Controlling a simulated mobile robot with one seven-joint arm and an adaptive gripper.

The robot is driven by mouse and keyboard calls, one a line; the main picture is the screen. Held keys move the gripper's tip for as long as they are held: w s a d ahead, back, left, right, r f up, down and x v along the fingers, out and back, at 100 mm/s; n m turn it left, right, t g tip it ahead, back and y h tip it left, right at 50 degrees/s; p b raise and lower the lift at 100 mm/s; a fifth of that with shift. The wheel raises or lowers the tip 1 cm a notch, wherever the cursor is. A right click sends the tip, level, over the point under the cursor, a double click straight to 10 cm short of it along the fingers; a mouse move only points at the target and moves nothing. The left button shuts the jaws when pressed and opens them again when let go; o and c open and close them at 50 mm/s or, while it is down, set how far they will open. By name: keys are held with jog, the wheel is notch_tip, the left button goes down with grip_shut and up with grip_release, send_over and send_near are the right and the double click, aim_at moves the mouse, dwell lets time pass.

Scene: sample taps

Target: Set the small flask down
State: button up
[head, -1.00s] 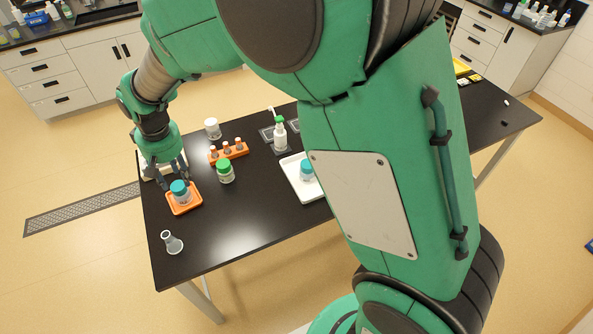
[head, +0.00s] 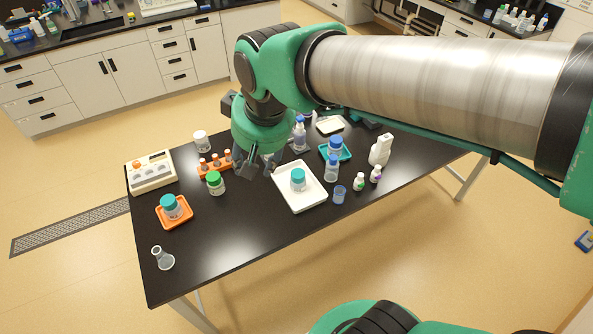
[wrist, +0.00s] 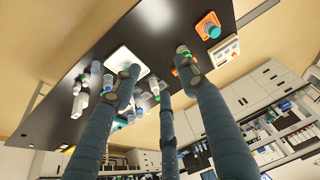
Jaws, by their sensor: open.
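The small flask (head: 163,260) is a clear, greyish conical flask. It stands on the black table (head: 220,240) near the front left corner, in front of the orange tray, with nothing touching it. I cannot make out the flask in the wrist view.
A teal-lidded jar (head: 170,207) sits on an orange tray (head: 184,217). A white tray (head: 297,202) holds another teal-lidded jar (head: 298,178). The front left of the table is mostly clear.

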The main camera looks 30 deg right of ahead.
jog(key=s+d+m+t, duration=0.1)
jog(key=s+d, duration=0.4)
jog(key=s, duration=0.6)
jog(key=shift+d+r+h, duration=0.3)
jog(key=shift+d+r, duration=0.05)
jog(key=shift+f, duration=0.15)
notch_tip(320, 180, down, 12)
jog(key=b, duration=1.2)
jog(key=shift+o, duration=0.5)
